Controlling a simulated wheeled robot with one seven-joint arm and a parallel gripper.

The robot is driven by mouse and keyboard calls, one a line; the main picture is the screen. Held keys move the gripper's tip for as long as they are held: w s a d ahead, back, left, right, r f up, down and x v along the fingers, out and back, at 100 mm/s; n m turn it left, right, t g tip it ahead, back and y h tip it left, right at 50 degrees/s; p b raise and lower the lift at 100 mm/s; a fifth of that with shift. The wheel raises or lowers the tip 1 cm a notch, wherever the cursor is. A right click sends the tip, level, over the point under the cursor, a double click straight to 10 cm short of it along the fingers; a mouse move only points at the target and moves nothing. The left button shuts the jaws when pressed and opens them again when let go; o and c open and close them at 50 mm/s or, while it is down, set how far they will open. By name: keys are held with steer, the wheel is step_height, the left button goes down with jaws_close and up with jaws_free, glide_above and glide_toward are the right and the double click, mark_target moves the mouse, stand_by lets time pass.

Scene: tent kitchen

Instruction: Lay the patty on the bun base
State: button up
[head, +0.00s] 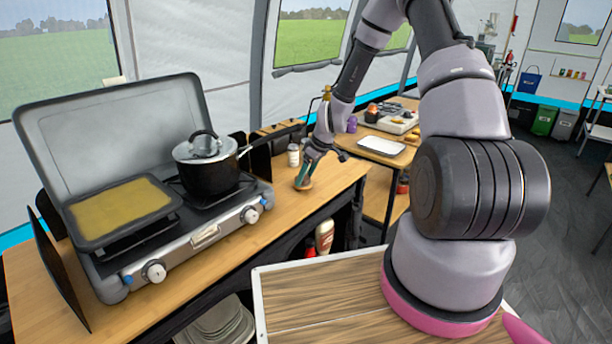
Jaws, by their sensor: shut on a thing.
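My gripper (304,177) points down over the right end of the wooden counter, just right of a small white-lidded jar. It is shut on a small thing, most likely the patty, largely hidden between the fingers. A small round brown thing (303,187) shows at the fingertips, low over or touching the counter. It is too small to tell whether this is the patty, the bun base or both.
A camp stove (205,233) with a black lidded pot (206,165) and a yellow-topped griddle (122,207) fills the counter's left. The jar (293,155) stands close to my gripper. A side table beyond holds a white tray (381,146). Counter front right is clear.

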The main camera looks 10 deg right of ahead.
steer(key=o, duration=1.5)
steer(key=shift+f, duration=0.1)
steer(key=s+d+r+m+t+h, duration=0.15)
steer(key=s+r, duration=0.25)
steer(key=r, duration=0.8)
steer(key=s+d+r+m+g, duration=0.1)
steer(key=s+d+r+m, duration=0.2)
steer(key=r, duration=0.8)
steer(key=s+r+m+t, duration=0.1)
steer(key=s+r+m, duration=0.1)
steer(key=s+r, duration=0.4)
steer(key=s+r+m+t, duration=0.1)
steer(key=s+r+m, duration=0.2)
steer(key=s+r, duration=0.3)
steer(key=s+d+r+m+t, duration=0.1)
steer(key=s+r+m, duration=0.2)
steer(key=s+r, duration=0.3)
steer(key=shift+s+r+m+t, duration=0.15)
steer(key=shift+s+t, duration=0.05)
steer(key=shift+s, duration=0.85)
steer(key=shift+s+r+m+t, duration=0.1)
steer(key=shift+s+t, duration=0.05)
steer(key=shift+s, duration=0.9)
